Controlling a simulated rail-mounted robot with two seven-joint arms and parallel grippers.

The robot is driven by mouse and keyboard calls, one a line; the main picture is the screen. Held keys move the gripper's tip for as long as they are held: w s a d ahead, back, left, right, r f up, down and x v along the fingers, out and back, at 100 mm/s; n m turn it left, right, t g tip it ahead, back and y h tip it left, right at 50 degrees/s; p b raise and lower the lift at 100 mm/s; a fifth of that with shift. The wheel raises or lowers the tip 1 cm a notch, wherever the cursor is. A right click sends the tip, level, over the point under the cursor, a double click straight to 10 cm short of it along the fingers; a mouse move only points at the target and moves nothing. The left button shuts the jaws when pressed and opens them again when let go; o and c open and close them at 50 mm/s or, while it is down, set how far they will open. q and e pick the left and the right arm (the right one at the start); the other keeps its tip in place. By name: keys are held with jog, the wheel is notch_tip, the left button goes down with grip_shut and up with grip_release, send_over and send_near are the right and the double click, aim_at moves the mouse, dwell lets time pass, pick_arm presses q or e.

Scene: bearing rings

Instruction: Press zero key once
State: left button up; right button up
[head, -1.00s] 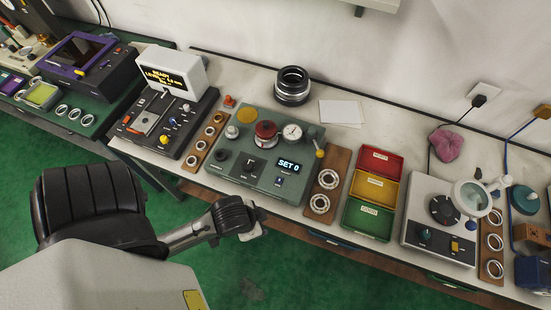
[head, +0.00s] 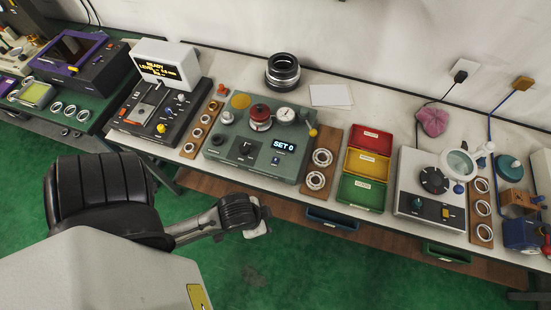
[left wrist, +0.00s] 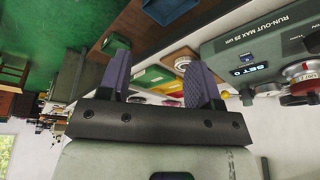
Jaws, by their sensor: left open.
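The green run-out gauge (head: 222,158) stands on the bench. Its lit display (head: 284,146) reads "SET 0". A small blue key (head: 275,160) sits below the display; its marking is too small to read. In the left wrist view, which is upside down, the gauge shows at the right with its display (left wrist: 250,71) and the blue key (left wrist: 247,98). My left gripper (head: 264,216) is in front of the bench, apart from the gauge. Its two purple fingers (left wrist: 158,78) are open with nothing held between them. My right gripper is not in view.
A board with two bearing rings (head: 322,157) lies right of the gauge, then red, yellow and green bins (head: 362,191). A black tester (head: 160,115) stands to the left. The space before the gauge is clear.

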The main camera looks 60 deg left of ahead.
pick_arm(q)
jog(key=shift+d, duration=0.25)
jog(key=c, duration=1)
grip_shut()
jog(key=shift+a, duration=0.2)
jog(key=shift+d, duration=0.2)
